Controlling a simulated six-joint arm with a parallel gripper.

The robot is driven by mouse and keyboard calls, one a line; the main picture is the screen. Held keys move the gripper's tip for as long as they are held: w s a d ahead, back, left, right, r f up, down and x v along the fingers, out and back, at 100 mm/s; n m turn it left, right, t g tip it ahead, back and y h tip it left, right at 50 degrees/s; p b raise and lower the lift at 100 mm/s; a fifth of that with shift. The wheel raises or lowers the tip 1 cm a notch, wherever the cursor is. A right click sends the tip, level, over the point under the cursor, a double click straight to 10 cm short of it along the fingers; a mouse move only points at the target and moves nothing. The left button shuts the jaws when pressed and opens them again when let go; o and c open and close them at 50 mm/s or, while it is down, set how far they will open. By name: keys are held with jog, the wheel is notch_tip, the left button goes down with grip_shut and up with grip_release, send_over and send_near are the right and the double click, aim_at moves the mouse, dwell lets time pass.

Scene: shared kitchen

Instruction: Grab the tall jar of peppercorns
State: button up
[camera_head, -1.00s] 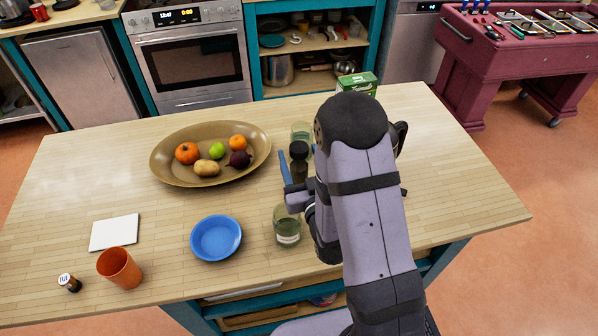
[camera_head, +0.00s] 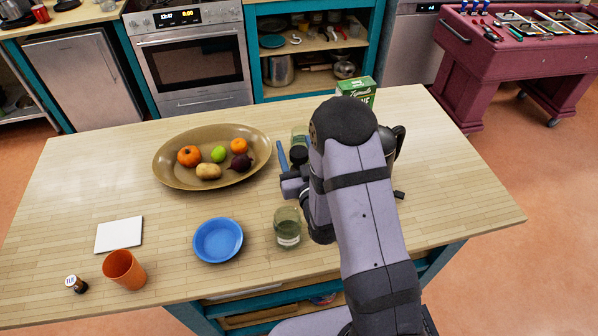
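A jar with a black lid (camera_head: 299,154), which looks like the tall peppercorn jar, stands on the table right of the oval bowl. Its lower body is mostly hidden by my gripper and arm. My gripper (camera_head: 291,152) reaches toward it from the near side. One blue finger shows just left of the jar, with a small gap between them. The other finger is hidden behind my arm. The gripper looks open, and I see no hold on the jar.
A glass jar (camera_head: 299,132) stands close behind, and another greenish jar (camera_head: 287,229) stands in front. The oval bowl (camera_head: 168,172) with produce is left. A blue plate (camera_head: 218,240), green box (camera_head: 357,88) and dark kettle (camera_head: 398,139) are nearby.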

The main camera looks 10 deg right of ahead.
grip_shut()
jog(key=shift+r, duration=0.2)
